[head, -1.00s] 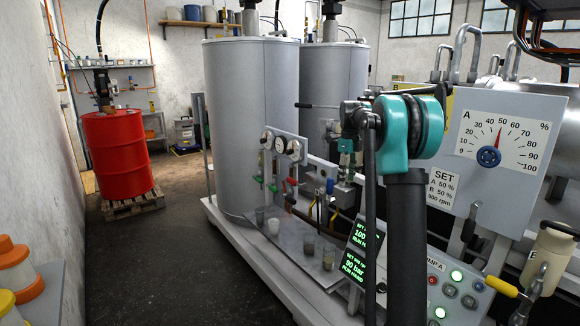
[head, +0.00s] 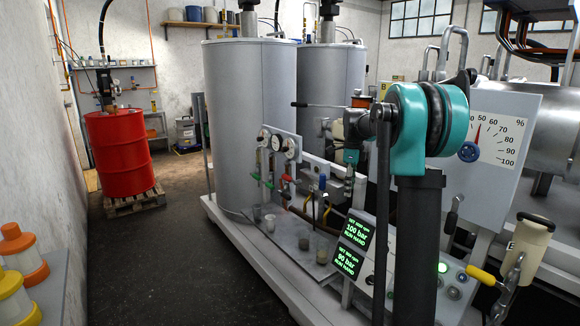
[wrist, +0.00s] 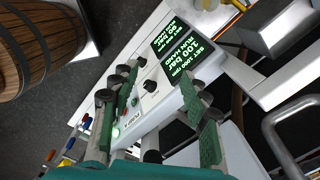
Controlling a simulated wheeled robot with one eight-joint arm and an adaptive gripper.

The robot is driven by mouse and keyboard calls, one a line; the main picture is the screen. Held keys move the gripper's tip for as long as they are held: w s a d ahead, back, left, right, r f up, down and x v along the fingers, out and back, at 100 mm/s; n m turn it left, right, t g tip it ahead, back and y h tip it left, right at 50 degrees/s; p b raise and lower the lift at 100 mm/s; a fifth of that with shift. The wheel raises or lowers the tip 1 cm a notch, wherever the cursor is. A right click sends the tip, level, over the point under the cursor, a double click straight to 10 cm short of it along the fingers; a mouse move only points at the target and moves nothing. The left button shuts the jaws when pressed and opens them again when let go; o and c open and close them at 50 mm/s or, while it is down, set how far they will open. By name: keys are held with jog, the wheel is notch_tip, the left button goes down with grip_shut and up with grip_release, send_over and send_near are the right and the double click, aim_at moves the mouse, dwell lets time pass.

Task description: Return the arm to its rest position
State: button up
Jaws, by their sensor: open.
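My gripper (wrist: 162,80) is open in the wrist view, with its green-padded fingers spread apart and nothing between them. It hangs above a control panel (wrist: 150,105) with two lit displays. I cannot tell from this view whether it touches the panel. In the head view, my arm's teal joint (head: 408,130) stands in front of the machine at right of centre, on a dark upright link. My fingers are not clear in the head view, as the joint and link cover that area.
A white dial cabinet (head: 500,115) stands close behind my arm. Two grey tanks (head: 250,130) stand left of it. A red drum (head: 118,155) is on a pallet at far left. The dark floor (head: 160,260) between is clear. A wooden barrel (wrist: 40,45) shows in the wrist view.

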jog(key=s+a+f+n+t, duration=0.1)
jog(key=s+f+n, duration=0.5)
jog(key=s, duration=0.6)
jog(key=s+a+f+n+t, duration=0.1)
jog(key=s+f+n, duration=0.6)
jog(key=s, duration=0.5)
jog(key=s+a+f+n+t, duration=0.1)
jog(key=s+f+n, duration=0.5)
jog(key=s+n, duration=0.3)
jog(key=s, duration=0.3)
jog(key=shift+s+f+n+t, duration=0.2)
jog(key=shift+s+n+t, duration=0.1)
